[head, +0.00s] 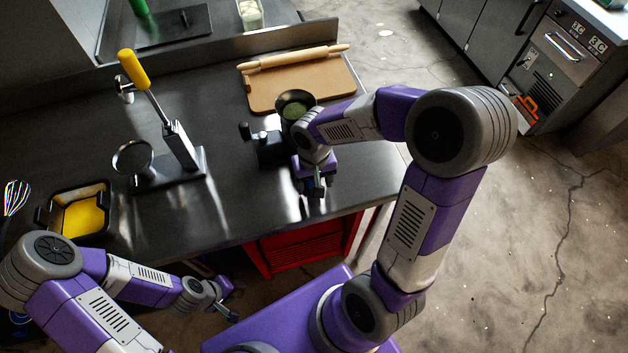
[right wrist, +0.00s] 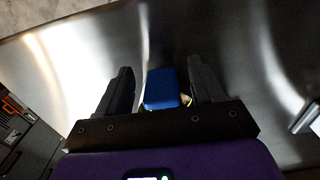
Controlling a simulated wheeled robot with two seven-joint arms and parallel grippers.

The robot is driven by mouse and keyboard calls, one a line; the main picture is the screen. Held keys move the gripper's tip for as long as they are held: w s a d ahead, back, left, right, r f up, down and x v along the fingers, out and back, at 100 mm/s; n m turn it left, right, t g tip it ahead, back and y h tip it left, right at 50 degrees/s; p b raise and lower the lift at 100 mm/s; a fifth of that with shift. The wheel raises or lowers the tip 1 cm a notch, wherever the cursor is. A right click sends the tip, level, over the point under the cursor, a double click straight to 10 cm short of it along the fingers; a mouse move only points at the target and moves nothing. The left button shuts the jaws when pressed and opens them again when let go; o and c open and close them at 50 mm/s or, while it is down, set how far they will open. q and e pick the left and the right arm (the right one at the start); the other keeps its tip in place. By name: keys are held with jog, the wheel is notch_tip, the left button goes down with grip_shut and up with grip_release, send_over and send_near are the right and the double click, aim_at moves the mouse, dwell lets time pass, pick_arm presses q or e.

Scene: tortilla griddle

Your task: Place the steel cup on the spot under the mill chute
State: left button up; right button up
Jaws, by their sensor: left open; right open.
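I cannot pick out the steel cup with certainty; a small shiny steel thing (head: 123,86) shows partly behind the yellow-handled press. The dark mill (head: 268,147), with a round hopper (head: 295,106) holding something green, stands near the right end of the counter. Its chute and the spot under it are hidden or too small to tell. My right gripper (head: 318,190) is open at the counter's front edge, just in front of the mill. In the right wrist view a blue block (right wrist: 162,89) shows between its fingers, not clasped. My left gripper (head: 228,312) is open, low in front of the counter.
A press with a yellow handle (head: 134,69) stands left of the mill. A black tray with yellow contents (head: 86,214) and a whisk (head: 16,197) lie further left. A board (head: 300,88) with a rolling pin (head: 293,59) lies behind the mill. The counter between press and mill is clear.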

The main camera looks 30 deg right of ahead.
notch_tip(320, 180, up, 12)
jog(key=p, duration=0.2)
jog(key=shift+f+p, duration=0.15)
jog(key=shift+p, duration=0.25)
